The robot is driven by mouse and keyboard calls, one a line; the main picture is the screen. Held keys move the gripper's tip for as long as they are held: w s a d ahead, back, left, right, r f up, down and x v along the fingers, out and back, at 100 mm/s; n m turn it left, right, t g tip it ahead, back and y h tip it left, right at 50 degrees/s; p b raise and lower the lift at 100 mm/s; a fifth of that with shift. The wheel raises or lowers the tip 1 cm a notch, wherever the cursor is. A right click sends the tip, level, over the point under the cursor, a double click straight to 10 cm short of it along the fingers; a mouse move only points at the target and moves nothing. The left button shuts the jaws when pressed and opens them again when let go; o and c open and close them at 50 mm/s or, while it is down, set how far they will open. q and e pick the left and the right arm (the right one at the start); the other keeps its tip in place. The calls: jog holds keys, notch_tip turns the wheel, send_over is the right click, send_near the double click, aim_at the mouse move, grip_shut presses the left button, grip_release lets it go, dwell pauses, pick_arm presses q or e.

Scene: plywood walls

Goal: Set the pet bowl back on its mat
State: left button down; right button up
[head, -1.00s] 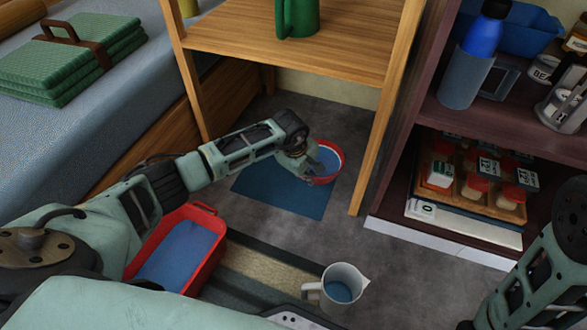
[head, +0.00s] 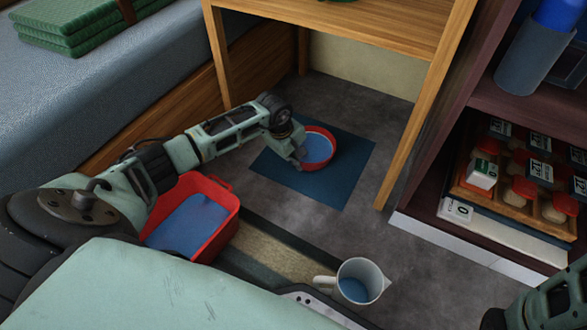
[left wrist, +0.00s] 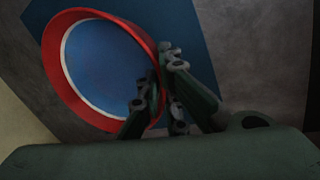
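The red pet bowl (head: 331,155), blue inside, appears within the outline of the dark blue mat (head: 345,180) under the wooden table in the head view. My left gripper (head: 299,155) is at the bowl's near left side. In the left wrist view the bowl (left wrist: 62,75) fills the upper left, and my left gripper (left wrist: 158,85) has its fingers on either side of the red rim, shut on it. The mat (left wrist: 205,40) shows behind the bowl. I cannot tell whether the bowl's base touches the mat. My right gripper is out of view.
A red tub (head: 222,226) with blue contents stands near my left arm. A white jug (head: 362,270) stands on the floor at front. Table legs (head: 425,130) flank the mat. A dark shelf (head: 420,220) with jars stands at right. A striped rug (head: 270,245) lies in front.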

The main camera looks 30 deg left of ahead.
pick_arm(q)
jog(key=shift+f+b, duration=1.6)
jog(key=shift+f, duration=0.3)
jog(key=shift+r, duration=0.1)
jog(key=c, duration=2.5)
grip_release()
jog(key=shift+f, duration=0.3)
jog(key=o, duration=0.5)
jog(key=shift+r, duration=0.1)
